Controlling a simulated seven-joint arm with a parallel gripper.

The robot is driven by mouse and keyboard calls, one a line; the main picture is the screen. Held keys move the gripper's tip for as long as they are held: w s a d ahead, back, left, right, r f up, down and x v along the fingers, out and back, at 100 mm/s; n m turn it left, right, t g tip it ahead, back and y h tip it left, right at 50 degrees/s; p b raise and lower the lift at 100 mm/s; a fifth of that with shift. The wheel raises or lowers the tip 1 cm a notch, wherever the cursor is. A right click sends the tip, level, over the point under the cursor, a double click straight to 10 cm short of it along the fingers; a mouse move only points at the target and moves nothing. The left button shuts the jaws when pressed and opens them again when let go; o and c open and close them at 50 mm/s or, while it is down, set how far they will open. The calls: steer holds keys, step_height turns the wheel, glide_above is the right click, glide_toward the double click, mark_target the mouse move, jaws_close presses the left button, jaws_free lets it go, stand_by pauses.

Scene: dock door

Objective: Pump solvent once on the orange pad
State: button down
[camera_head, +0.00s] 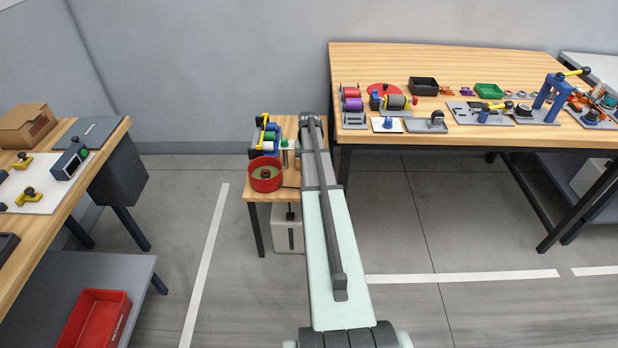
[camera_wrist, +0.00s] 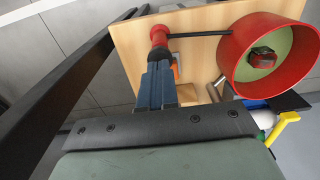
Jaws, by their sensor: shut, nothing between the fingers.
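In the wrist view my gripper (camera_wrist: 158,68) is shut and empty, with its blue fingers together. Its tips are right beside a red pump head (camera_wrist: 159,34) with a thin black spout (camera_wrist: 200,35) reaching right; I cannot tell whether they touch. A small orange patch (camera_wrist: 176,66), likely the orange pad, shows just right of the fingers, mostly hidden by them. These are on a small wooden table (camera_wrist: 130,22), which also shows in the head view (camera_head: 258,196). There my own arm hides the pump, the pad and the fingers.
A red round tub (camera_wrist: 236,72) with a green inside and dark knob stands beside the pump; it also shows in the head view (camera_head: 266,184). A yellow-handled item (camera_wrist: 288,120) is near it. A long workbench (camera_head: 440,55) with many fixtures stands right, another bench (camera_head: 88,190) left.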

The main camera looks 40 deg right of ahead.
steer(key=shift+f, duration=0.25)
steer(key=shift+f, duration=1.15)
steer(key=shift+r, duration=1.5)
steer(key=shift+r, duration=0.1)
steer(key=shift+r, duration=2.9)
